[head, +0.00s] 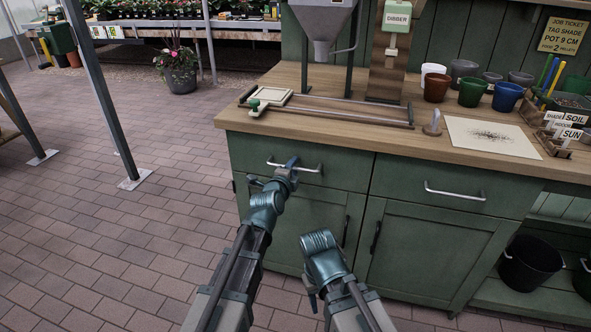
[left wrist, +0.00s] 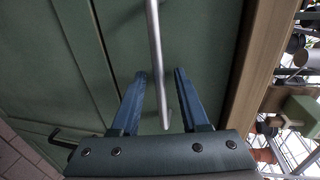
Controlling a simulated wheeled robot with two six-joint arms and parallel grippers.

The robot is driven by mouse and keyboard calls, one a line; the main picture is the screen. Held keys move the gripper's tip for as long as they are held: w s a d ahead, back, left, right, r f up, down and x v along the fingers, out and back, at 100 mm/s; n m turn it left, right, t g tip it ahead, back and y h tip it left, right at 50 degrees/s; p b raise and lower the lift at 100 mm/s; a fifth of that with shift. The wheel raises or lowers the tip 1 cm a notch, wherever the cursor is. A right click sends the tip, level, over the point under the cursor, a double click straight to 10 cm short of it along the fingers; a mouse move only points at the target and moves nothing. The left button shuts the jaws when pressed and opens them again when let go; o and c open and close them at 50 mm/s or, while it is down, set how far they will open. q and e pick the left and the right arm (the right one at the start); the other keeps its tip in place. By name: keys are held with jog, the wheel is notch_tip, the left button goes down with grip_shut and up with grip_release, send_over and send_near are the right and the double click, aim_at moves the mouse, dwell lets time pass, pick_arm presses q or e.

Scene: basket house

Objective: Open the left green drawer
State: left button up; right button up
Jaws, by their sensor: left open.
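The left green drawer (head: 345,168) is under the left part of the wooden worktop, and its front looks flush with the cabinet. Its silver bar handle (head: 312,170) runs across the front. My left gripper (head: 291,162) is at the left part of this handle. In the left wrist view my left gripper (left wrist: 160,72) is open, and the handle (left wrist: 155,45) passes between its two blue fingers, with a gap visible on each side. The drawer front (left wrist: 195,35) lies behind. My right gripper (head: 312,298) hangs low before the cabinet, its fingers mostly hidden by its wrist.
A second green drawer (head: 450,192) with a silver handle is to the right. Cabinet doors (head: 410,245) with dark handles are below. The worktop (head: 440,147) carries pots, a hopper and a tray. A black bucket (head: 530,263) stands at right. Brick floor at left is clear.

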pick_arm(q)
jog(key=shift+w, duration=0.1)
jog(key=shift+c, duration=0.3)
grip_shut()
dwell(1.2)
